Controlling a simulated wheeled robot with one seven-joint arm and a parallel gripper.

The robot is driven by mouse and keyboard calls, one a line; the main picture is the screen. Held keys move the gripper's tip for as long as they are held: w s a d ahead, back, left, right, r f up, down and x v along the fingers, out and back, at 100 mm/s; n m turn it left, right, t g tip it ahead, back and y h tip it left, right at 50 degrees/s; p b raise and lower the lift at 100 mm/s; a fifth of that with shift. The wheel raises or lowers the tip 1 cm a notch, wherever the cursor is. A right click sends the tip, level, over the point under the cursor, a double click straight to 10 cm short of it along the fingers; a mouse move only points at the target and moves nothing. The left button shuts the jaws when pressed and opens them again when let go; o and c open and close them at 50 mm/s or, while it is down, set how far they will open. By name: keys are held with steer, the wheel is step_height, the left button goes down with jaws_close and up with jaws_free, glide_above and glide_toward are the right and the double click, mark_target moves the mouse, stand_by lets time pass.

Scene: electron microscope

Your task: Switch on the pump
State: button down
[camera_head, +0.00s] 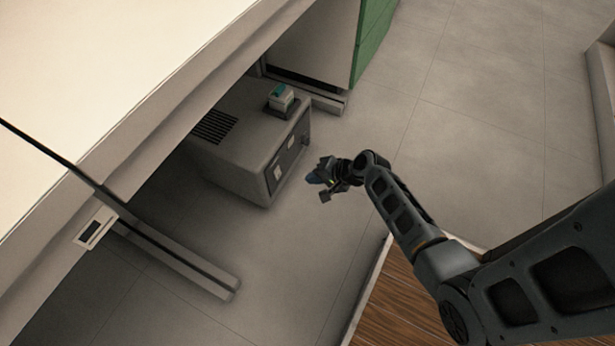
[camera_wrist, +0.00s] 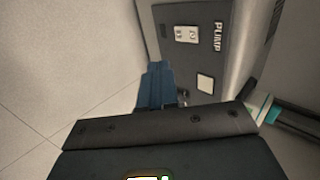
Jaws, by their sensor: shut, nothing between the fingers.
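The pump (camera_head: 250,145) is a grey box on the floor under the bench, with a vent grille on top. Its dark front panel (camera_head: 288,158) faces my arm. In the wrist view the panel (camera_wrist: 192,62) bears the word PUMP, a light plate with two small round marks (camera_wrist: 186,34) and a pale square (camera_wrist: 205,83). Which of these is the switch I cannot tell for sure. My gripper (camera_head: 318,180) is shut and empty, just in front of the panel. Its blue fingertips (camera_wrist: 157,85) show beside the panel's lower part in the wrist view; contact cannot be made out.
The bench (camera_head: 110,70) overhangs the pump, with a bench foot (camera_head: 185,262) on the floor at left. A green panel (camera_head: 373,40) stands behind. The floor (camera_head: 470,120) at right is clear.

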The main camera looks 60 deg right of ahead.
mark_target(278, 173)
steer(key=w+r+b+x, duration=0.1)
steer(key=b+x, duration=0.4)
steer(key=x, duration=0.6)
steer(key=shift+w+r, duration=0.35)
steer(key=shift+w, duration=0.1)
